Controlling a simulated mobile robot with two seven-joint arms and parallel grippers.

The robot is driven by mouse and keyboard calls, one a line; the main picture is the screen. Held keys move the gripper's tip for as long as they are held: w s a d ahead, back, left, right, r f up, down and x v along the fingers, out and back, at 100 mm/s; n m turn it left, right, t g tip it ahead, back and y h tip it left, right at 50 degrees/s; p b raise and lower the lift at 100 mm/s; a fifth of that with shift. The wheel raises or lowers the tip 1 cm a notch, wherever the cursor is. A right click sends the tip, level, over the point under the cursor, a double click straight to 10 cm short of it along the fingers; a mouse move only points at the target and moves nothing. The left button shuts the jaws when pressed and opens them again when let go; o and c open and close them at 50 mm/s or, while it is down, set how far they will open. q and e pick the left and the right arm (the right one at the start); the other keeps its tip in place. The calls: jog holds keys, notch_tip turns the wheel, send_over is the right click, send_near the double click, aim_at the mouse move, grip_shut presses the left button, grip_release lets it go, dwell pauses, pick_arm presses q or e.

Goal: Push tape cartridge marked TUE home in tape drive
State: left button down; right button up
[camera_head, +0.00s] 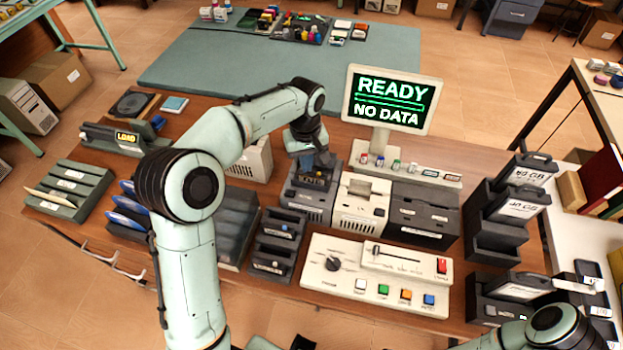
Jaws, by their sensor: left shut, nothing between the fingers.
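The tape drive appears to be the dark grey unit (305,200) at the middle of the brown table, left of a cream unit. My left gripper (316,168) points down at its top, shut and empty. A dark piece with a small pale label (312,181) shows in the drive's top just below the fingers. It may be the tape cartridge, but its lettering is too small to read as TUE. The gripper hides part of it, and I cannot tell whether the fingers touch it. My right arm shows at the lower right, but its gripper is not visible.
A cream unit (360,207) and dark boxes (422,214) stand right of the drive. A monitor (392,100) reading READY, NO DATA stands behind. A control panel (378,275) lies in front. A dark rack (276,244) stands front left. The green mat (220,60) is mostly clear.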

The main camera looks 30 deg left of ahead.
pick_arm(q)
jog(key=shift+f, duration=0.2)
pick_arm(e)
jog(key=shift+f, duration=0.1)
pick_arm(q)
jog(key=shift+f, duration=0.4)
pick_arm(e)
jog(key=shift+s+f, duration=0.15)
dwell(0.9)
pick_arm(q)
jog(key=shift+f+b, duration=0.55)
jog(key=shift+f, duration=0.45)
pick_arm(e)
jog(key=shift+s+f, duration=0.25)
jog(key=shift+f, duration=0.15)
dwell(0.4)
pick_arm(q)
jog(key=shift+r+p, duration=0.9)
jog(key=shift+r, duration=0.65)
jog(key=shift+r+p, duration=1.05)
jog(key=shift+r, duration=1)
pick_arm(e)
jog(key=w+r, duration=0.3)
jog(key=r, duration=0.2)
jog(key=shift+w, duration=0.35)
pick_arm(q)
jog(key=shift+f, duration=0.1)
